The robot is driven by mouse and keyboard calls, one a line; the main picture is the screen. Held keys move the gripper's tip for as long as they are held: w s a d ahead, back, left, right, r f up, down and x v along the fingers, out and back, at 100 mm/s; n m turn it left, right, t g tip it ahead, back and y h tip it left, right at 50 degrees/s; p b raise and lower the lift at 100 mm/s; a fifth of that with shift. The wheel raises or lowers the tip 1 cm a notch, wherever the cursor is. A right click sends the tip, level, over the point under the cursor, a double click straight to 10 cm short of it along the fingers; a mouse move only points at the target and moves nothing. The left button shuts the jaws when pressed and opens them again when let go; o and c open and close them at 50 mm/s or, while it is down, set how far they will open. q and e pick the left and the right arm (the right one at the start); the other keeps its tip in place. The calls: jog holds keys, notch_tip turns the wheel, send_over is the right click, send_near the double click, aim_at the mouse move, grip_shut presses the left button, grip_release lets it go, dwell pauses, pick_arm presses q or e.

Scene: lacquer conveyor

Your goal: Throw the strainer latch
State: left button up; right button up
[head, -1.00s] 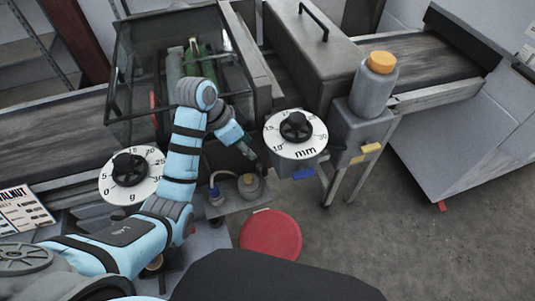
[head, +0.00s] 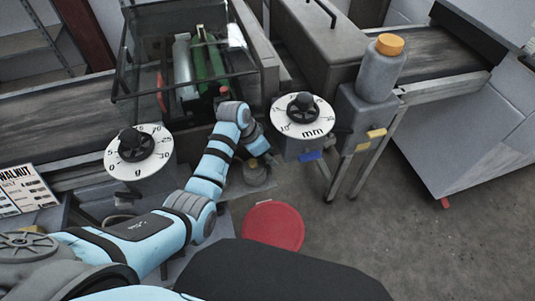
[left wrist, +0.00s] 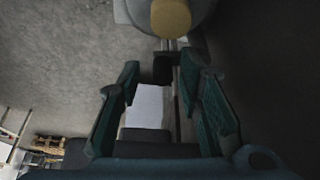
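A round grey strainer pot (head: 262,178) with a brass-coloured cap (head: 249,164) sits low beside the machine, partly behind my left wrist. In the left wrist view, the brass cap (left wrist: 171,18) is at the top edge, with a dark block (left wrist: 163,69) below it that may be the latch. My left gripper (left wrist: 160,72) is open, its two teal fingers apart, one on each side of the dark block in the picture. I cannot tell if they touch it. My right gripper is out of view.
A mm dial (head: 303,116) stands close to the right of my left wrist, with a blue tab (head: 311,156) under it. A g dial (head: 138,152) is at left. A grey bottle (head: 378,75) stands beyond. A red round disc (head: 273,226) is in front. Floor at right is clear.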

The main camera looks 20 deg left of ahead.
pick_arm(q)
jog(key=shift+w+f, duration=0.1)
grip_shut()
jog(key=m+p, duration=0.1)
jog(key=a+m+g, duration=0.1)
jog(key=shift+s+r+m+p, duration=0.2)
jog(key=shift+m+p, duration=0.1)
jog(key=shift+p, duration=0.05)
jog(key=shift+a+f+m+g+h, duration=0.2)
jog(key=shift+a+m+g+h, duration=0.15)
jog(key=shift+m, duration=0.55)
jog(key=shift+d, duration=0.1)
jog(key=shift+o, duration=1.3)
grip_release()
